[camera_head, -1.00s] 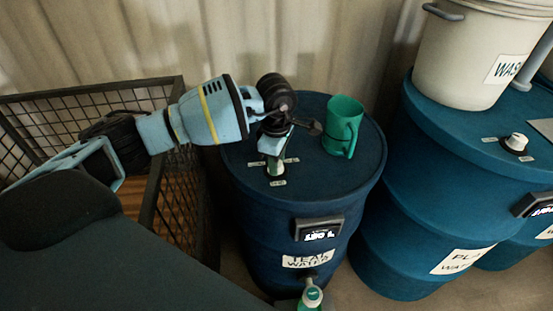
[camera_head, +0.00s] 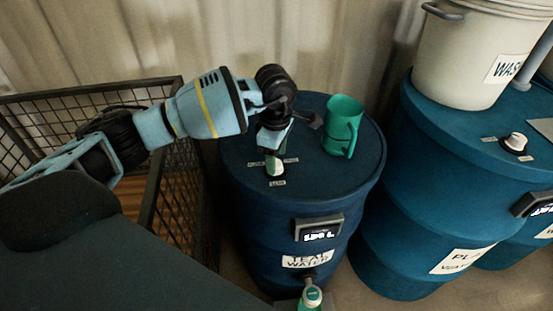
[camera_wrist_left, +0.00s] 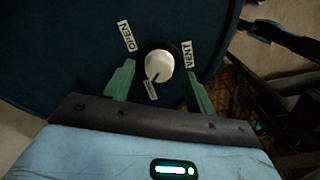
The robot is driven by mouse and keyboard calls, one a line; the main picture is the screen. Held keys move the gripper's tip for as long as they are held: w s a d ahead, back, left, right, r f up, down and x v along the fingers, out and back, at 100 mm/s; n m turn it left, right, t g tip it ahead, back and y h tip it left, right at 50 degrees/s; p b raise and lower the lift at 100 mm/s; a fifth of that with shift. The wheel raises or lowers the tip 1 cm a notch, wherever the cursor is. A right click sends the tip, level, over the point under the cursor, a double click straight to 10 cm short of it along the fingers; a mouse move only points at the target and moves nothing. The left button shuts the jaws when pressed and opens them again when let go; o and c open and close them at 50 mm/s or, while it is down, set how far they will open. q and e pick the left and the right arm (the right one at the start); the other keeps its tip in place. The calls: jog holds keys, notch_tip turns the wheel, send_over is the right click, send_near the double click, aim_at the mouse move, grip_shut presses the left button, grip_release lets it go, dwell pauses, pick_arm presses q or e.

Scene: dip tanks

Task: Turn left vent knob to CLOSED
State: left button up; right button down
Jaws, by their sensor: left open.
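The left vent knob (camera_head: 275,168) is a small white knob on the lid of the dark blue TEAL WATER drum (camera_head: 232,160). In the left wrist view the knob (camera_wrist_left: 159,62) sits on a dark round base. An OPEN label (camera_wrist_left: 128,36) is at its upper left, a VENT label (camera_wrist_left: 187,54) at its right and a small, unreadable label (camera_wrist_left: 150,90) below. A thin dark mark on the knob points down toward that lower label. My left gripper (camera_wrist_left: 158,68) is open, its green fingers on either side of the knob, with gaps visible. My right gripper is not in view.
A teal mug (camera_head: 341,128) stands on the same lid, right of my gripper. A wire-mesh cage (camera_head: 166,190) is left of the drum. Another blue drum (camera_head: 400,220) at right carries a white bucket (camera_head: 455,60) and another white knob (camera_head: 515,142).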

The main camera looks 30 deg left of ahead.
pick_arm(q)
notch_tip(320, 180, up, 6)
jog(key=shift+s+f, duration=0.1)
jog(key=shift+f, duration=0.1)
dwell(0.6)
